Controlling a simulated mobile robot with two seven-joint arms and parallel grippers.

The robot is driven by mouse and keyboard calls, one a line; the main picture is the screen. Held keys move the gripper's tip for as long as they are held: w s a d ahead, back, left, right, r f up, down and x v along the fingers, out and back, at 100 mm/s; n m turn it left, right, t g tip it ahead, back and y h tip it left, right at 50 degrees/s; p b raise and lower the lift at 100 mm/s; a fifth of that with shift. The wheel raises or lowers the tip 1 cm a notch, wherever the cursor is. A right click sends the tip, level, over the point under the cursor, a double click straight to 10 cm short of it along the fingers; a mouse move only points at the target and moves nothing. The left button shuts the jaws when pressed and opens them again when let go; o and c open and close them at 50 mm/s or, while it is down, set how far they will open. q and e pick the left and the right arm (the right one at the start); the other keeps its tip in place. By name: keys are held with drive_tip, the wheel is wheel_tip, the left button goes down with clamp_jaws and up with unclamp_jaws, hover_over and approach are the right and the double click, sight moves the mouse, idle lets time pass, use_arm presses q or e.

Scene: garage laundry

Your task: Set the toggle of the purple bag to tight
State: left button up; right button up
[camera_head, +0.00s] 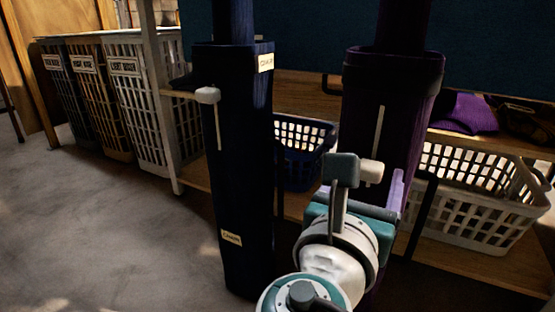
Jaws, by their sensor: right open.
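The purple bag (397,113) is a tall, dark, upright sleeve right of centre, with a pale vertical slot (379,130) on its front. Its pale toggle (371,171) sits at the low end of the visible slot. My right gripper (369,178) is in front of the bag, open, with a grey finger left of the toggle and a lavender finger to its right. I cannot tell whether either finger touches the toggle. The arm hides the lower part of the bag. My left gripper is out of view.
A similar dark blue bag (240,150) stands to the left, its pale toggle (207,95) high on its slot. Labelled laundry hampers (140,100) stand at far left. A blue basket (303,155) and a white basket (470,200) sit on the low shelf behind. The left floor is clear.

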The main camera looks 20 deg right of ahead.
clamp_jaws()
idle(0.4)
idle(0.9)
